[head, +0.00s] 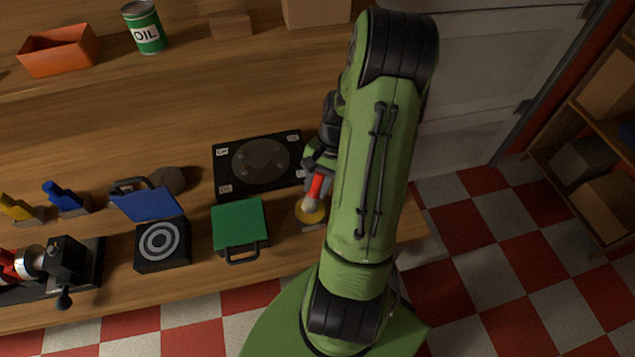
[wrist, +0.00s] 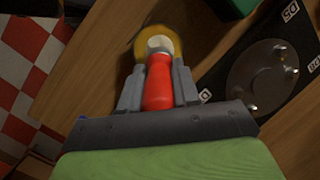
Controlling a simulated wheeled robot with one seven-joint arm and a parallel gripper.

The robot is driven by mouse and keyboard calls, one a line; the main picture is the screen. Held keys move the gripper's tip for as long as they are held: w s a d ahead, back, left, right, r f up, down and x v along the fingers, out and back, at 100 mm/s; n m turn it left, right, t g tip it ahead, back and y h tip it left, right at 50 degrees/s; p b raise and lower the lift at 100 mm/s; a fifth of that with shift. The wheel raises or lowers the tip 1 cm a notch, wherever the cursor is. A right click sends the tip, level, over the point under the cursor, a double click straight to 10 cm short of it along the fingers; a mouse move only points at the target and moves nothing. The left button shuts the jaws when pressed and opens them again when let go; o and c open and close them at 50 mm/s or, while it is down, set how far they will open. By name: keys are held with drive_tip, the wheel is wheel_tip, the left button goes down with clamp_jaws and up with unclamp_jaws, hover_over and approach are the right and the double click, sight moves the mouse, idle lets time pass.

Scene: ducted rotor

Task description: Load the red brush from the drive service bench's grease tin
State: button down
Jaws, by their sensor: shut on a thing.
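The red brush (head: 317,188) is held in my gripper (head: 319,172), near the right end of the bench. In the wrist view the red handle (wrist: 158,82) sits between the two grey fingers of my gripper (wrist: 158,88), which are shut on it. The brush's pale head (wrist: 160,43) points away from the gripper, over a round yellow tin (head: 311,216). The tin also shows in the wrist view (wrist: 143,40). The brush tip overlaps the tin's opening; I cannot tell how deep it is. My arm hides part of the bench to the right.
A black plate with a round disc (head: 260,162) lies just left of my gripper. A closed green box (head: 239,224) is left of the tin. An open blue-lidded box (head: 150,204) stands farther left. The wooden bench (head: 240,110) is clear behind the black plate.

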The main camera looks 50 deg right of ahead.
sight(317, 175)
drive_tip(key=shift+f, duration=0.4)
idle(0.9)
wheel_tip(317, 175, up, 7)
drive_tip(key=p, duration=0.6)
drive_tip(key=shift+r, duration=0.15)
idle(0.7)
